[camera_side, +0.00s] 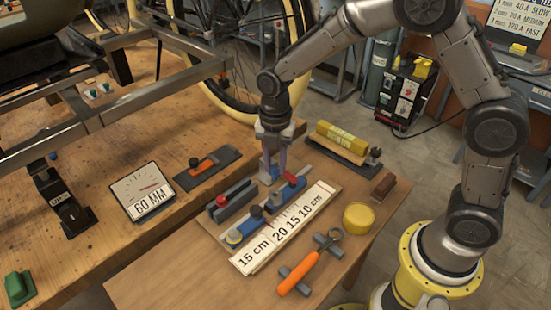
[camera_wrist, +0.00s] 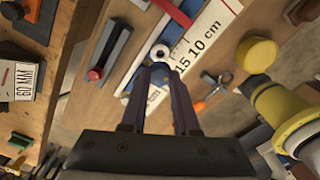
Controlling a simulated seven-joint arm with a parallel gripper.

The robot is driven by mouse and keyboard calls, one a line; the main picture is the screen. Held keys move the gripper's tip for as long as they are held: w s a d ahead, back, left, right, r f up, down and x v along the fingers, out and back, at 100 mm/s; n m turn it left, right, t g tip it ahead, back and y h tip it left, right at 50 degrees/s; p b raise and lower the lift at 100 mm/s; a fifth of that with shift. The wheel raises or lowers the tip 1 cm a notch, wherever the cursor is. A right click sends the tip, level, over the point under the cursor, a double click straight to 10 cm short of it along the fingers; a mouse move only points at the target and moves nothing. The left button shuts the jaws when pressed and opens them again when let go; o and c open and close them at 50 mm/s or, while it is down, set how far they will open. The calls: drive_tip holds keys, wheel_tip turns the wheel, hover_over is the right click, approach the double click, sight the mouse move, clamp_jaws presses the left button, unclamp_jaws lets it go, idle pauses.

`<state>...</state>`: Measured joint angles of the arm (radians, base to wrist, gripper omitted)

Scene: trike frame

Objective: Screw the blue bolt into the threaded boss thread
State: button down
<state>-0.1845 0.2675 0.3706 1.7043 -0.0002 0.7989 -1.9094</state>
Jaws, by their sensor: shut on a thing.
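My gripper (camera_side: 270,172) points down over the small wooden table, beside the ruler board. In the wrist view its two fingers (camera_wrist: 158,76) close on a small blue piece (camera_wrist: 157,68), which looks like the blue bolt; the fingers hide most of it. A pale ring with a dark centre (camera_wrist: 160,52) shows just beyond the fingertips. In the side view a light blue part (camera_side: 271,175) shows low at the fingertips; whether it touches the board is unclear. I cannot make out the threaded boss for certain. The grey trike frame (camera_side: 150,95) stands at the left.
A ruler board (camera_side: 262,256) with a blue rail and red block (camera_side: 292,184) lies close by. Around it are a grey vise-like block (camera_side: 233,201), orange-handled tool (camera_side: 312,264), yellow round tin (camera_side: 358,217) and yellow cylinder (camera_side: 342,138). A 60 MM gauge (camera_side: 142,190) stands left.

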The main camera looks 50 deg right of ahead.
sight(275, 179)
drive_tip(key=shift+f, duration=2.2)
drive_tip(key=shift+f, duration=1.5)
drive_tip(key=c, duration=0.6)
unclamp_jaws()
wheel_tip(275, 179, up, 14)
drive_tip(key=shift+f, duration=0.1)
